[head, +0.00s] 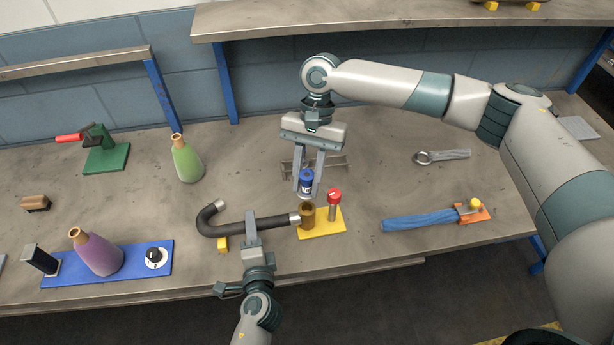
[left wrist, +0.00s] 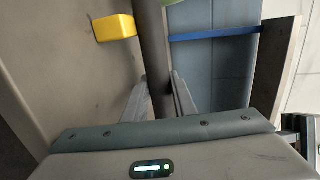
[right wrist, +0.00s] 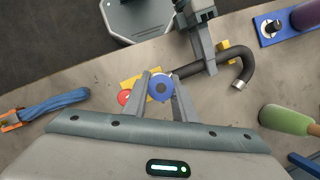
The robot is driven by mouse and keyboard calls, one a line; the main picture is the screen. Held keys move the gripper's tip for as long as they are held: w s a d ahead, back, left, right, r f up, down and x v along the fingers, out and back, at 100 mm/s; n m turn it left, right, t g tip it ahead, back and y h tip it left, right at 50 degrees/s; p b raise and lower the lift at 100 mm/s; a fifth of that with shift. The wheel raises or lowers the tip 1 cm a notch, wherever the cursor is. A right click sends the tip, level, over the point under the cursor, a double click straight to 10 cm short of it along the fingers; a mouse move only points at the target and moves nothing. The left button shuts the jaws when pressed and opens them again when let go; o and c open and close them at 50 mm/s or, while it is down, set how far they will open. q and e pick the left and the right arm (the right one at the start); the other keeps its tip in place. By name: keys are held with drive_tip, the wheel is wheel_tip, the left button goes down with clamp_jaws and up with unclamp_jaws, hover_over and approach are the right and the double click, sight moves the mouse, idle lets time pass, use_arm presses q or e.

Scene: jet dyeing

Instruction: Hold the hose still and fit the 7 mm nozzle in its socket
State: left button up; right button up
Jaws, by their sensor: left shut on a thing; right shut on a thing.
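My right gripper (head: 308,185) is shut on a blue-capped nozzle (head: 306,180). It holds the nozzle upright, just above and slightly left of the brass socket (head: 307,212) on a yellow plate (head: 325,228). In the right wrist view the nozzle's blue top (right wrist: 161,88) sits between the fingers and hides the socket. A red-capped nozzle (head: 334,203) stands on the same plate beside the socket. My left gripper (head: 251,225) is shut on the dark curved hose (head: 232,230), whose metal end (head: 294,219) reaches the socket. The hose also shows in the left wrist view (left wrist: 152,50).
A yellow block (head: 223,244) sits under the hose. A blue hose bundle (head: 420,220) lies to the right with an orange piece (head: 474,214). A green bottle (head: 186,160) and a wire rack (head: 325,162) stand behind. A purple bottle (head: 97,252) stands on a blue base at left.

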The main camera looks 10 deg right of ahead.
sight(307, 197)
drive_tip(key=shift+f, duration=1.45)
drive_tip(key=shift+f, duration=1.85)
idle(1.9)
drive_tip(key=o, duration=1.1)
drive_tip(key=shift+r, duration=0.1)
drive_tip(key=v, duration=1.1)
drive_tip(key=shift+w+d+r, duration=0.1)
drive_tip(key=shift+w+r, duration=0.05)
drive_tip(key=shift+r, duration=0.2)
